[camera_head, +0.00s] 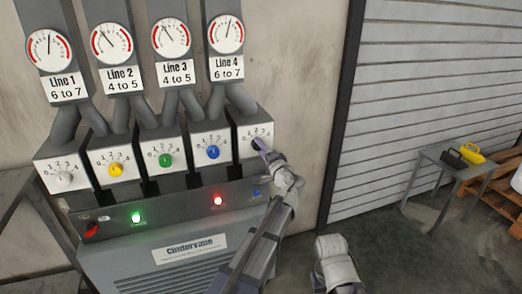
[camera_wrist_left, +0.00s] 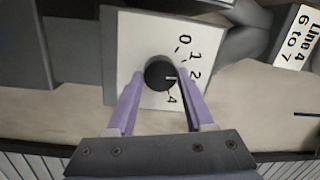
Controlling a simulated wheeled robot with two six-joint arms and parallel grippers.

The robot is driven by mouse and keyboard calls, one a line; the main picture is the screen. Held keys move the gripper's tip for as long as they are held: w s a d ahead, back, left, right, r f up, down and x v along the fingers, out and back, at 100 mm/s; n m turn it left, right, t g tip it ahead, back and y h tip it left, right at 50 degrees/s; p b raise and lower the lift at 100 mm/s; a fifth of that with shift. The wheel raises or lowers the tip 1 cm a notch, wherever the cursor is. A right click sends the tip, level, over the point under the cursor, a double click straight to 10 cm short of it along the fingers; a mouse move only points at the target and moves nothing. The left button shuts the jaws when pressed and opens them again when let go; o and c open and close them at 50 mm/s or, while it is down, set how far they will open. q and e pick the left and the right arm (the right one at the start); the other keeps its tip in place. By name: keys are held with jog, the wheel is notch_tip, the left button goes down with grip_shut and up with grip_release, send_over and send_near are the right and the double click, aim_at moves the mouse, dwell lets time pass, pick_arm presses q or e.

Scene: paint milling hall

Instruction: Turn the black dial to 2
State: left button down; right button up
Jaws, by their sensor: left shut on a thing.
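The black dial (camera_head: 259,143) is on the rightmost white plate, under the Line 4 gauge (camera_head: 226,33). In the left wrist view the dial (camera_wrist_left: 158,72) sits between the two purple fingers of my left gripper (camera_wrist_left: 160,95), which is shut on it. Its white mark points to the right in that view, roughly at the 2; the exact reading is unsure. The figures 0, 1, 2 and 4 show there; the 3 is hidden by a finger. In the head view my left gripper (camera_head: 270,153) reaches the dial from the lower right. My right gripper is not in view.
White (camera_head: 65,179), yellow (camera_head: 115,170), green (camera_head: 165,160) and blue (camera_head: 213,152) dials stand in a row to the left. Below are a red switch (camera_head: 92,229) and lit green (camera_head: 136,218) and red (camera_head: 218,201) lamps. A small table (camera_head: 440,158) stands at right.

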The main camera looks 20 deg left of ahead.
pick_arm(q)
jog(key=shift+m, duration=0.5)
jog(key=shift+c, duration=1.4)
grip_release()
jog(key=shift+d, duration=0.1)
jog(key=v, duration=0.7)
jog(key=shift+s+d+b, duration=0.2)
jog(key=shift+s+b, duration=0.1)
jog(key=shift+s, duration=0.05)
jog(key=shift+f, duration=0.1)
